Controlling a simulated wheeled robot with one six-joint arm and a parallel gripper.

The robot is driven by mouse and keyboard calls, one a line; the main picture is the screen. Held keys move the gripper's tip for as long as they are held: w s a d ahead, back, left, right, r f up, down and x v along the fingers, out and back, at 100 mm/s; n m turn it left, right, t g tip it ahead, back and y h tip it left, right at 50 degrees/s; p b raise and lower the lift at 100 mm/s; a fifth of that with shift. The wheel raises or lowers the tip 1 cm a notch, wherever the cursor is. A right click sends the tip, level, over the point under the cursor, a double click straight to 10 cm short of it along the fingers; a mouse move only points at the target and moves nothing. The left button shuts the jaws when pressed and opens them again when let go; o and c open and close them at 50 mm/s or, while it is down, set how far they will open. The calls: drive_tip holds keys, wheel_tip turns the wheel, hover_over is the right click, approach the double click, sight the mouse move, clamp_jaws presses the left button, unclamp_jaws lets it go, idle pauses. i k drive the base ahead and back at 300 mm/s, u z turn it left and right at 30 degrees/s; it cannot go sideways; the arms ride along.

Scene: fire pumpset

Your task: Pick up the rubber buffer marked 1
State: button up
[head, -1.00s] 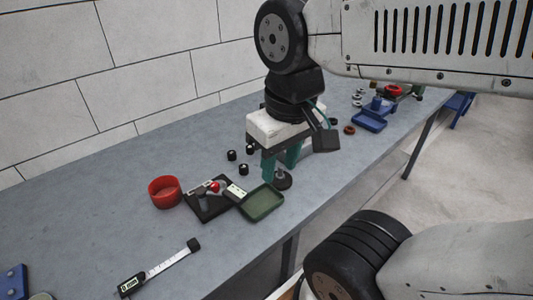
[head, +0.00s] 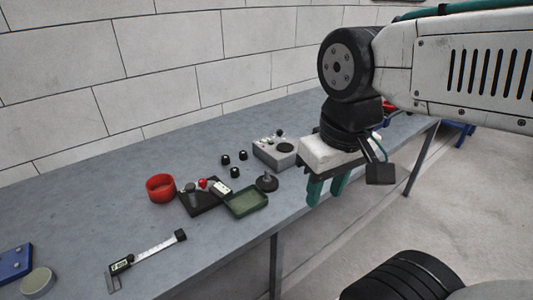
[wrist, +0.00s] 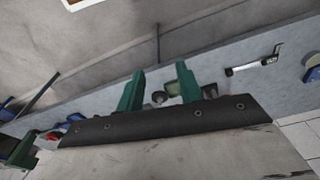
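Three small black cylinders with pale tops, which look like the rubber buffers, stand on the grey bench in the head view: one at the left (head: 225,160), one at the back right (head: 243,155) and one in front (head: 235,173). Their marks are too small to read, so I cannot tell which is marked 1. My gripper (head: 326,197) has two green fingers spread apart with nothing between them. It hangs to the right of the buffers, by the bench's front edge. In the wrist view my gripper (wrist: 160,70) is also open and empty; I cannot make out the buffers there.
Near the buffers are a red bowl (head: 161,188), a black tray (head: 197,203) with small parts, a green tray (head: 247,203), a dark round-based knob (head: 267,182) and a grey box (head: 274,153). A caliper (head: 147,259) lies at the front left.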

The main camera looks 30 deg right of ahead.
sight(242, 154)
drive_tip(key=z, duration=0.2)
drive_tip(key=i, duration=0.5)
drive_tip(key=u, duration=2.95)
drive_tip(key=k, duration=1.6)
drive_tip(key=z, duration=2.35)
drive_tip(key=i, duration=0.5)
drive_tip(key=z, duration=0.05)
